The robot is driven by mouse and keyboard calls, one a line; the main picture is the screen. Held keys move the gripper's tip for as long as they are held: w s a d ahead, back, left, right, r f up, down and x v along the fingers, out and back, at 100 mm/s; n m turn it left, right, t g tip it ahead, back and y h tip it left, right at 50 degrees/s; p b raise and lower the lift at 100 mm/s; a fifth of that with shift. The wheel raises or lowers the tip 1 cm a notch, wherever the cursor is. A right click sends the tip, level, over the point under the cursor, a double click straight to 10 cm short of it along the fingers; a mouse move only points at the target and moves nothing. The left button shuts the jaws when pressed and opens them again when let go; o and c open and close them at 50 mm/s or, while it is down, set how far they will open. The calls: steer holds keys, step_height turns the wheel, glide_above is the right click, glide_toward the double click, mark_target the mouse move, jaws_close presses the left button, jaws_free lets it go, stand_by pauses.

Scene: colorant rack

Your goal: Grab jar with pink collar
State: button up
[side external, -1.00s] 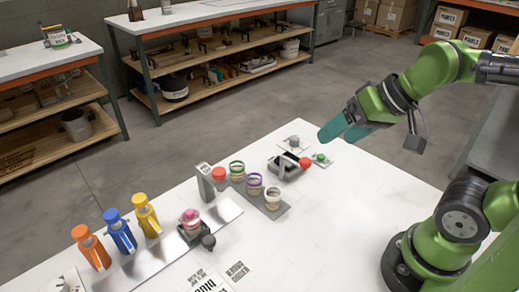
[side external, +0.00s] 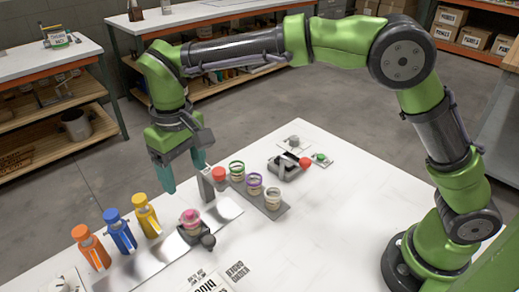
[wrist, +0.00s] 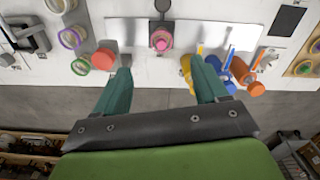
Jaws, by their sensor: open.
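A jar with a pink top or collar (side external: 190,217) stands upright on a small dark stand (side external: 192,234) on the metal strip. It also shows in the wrist view (wrist: 160,40), top centre, just beyond the fingertips and between their lines. My gripper (side external: 184,180) is open and empty, pointing down, above and behind the pink jar in the side view. In the wrist view its two teal fingers (wrist: 160,70) are spread wide. The fingers do not touch the jar.
Orange (side external: 90,247), blue (side external: 120,231) and yellow (side external: 146,216) bottles stand left of the jar. A grey rack (side external: 280,210) with green- and purple-ringed jars stands right. A red-topped item (side external: 219,174) is near the right finger. The front right tabletop is clear.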

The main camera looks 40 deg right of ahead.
steer(key=r, duration=0.2)
glide_toward(191, 212)
steer(key=f, duration=0.6)
steer(key=shift+s+f, duration=0.2)
steer(key=shift+s, duration=0.2)
steer(key=shift+w+a+f, duration=0.1)
steer(key=shift+w+f, duration=0.1)
steer(key=shift+f, duration=1.1)
steer(key=shift+w+a+f, duration=0.1)
steer(key=shift+w+f, duration=0.15)
steer(key=shift+f, duration=1.1)
steer(key=c, duration=1)
